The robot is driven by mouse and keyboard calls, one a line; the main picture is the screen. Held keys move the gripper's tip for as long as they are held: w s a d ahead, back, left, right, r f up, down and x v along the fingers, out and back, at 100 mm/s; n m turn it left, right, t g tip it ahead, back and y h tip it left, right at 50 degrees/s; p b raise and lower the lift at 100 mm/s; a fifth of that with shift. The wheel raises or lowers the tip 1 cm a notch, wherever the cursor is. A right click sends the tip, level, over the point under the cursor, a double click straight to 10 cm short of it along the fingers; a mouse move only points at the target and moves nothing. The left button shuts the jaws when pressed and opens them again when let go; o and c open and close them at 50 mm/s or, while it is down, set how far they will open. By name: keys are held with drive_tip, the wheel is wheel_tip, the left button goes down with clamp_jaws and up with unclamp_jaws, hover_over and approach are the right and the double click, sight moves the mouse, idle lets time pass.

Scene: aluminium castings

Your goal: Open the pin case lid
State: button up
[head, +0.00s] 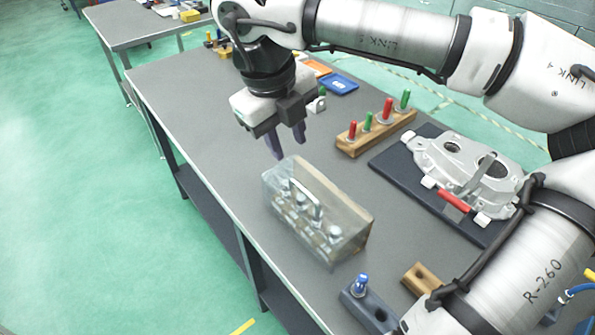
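The pin case (352,232) is a clear, box-shaped case on the grey bench, near its left edge. Several metal pins show through its transparent walls. A curved, handle-like bar shows in its upper middle. The lid looks closed, but the clear material makes its edges hard to tell. My gripper (287,146) points down above the far end of the case. Its two dark fingers are apart, with nothing visible between them, and they do not appear to touch the case.
A wooden rack (378,133) holds red and green gauges behind the case. An aluminium casting (465,160) with a red-handled clamp lies on a dark plate (395,170) to the right. A dark block (368,308) with a blue-topped pin and a wooden block (422,279) stand in front.

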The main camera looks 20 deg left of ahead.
sight(299, 184)
drive_tip(key=f, duration=0.3)
drive_tip(key=w+f+p, duration=0.1)
drive_tip(key=f, duration=0.3)
drive_tip(key=d+f+p, duration=0.1)
drive_tip(key=f, duration=0.2)
drive_tip(key=shift+w+f, duration=0.25)
drive_tip(key=shift+w, duration=0.15)
clamp_jaws()
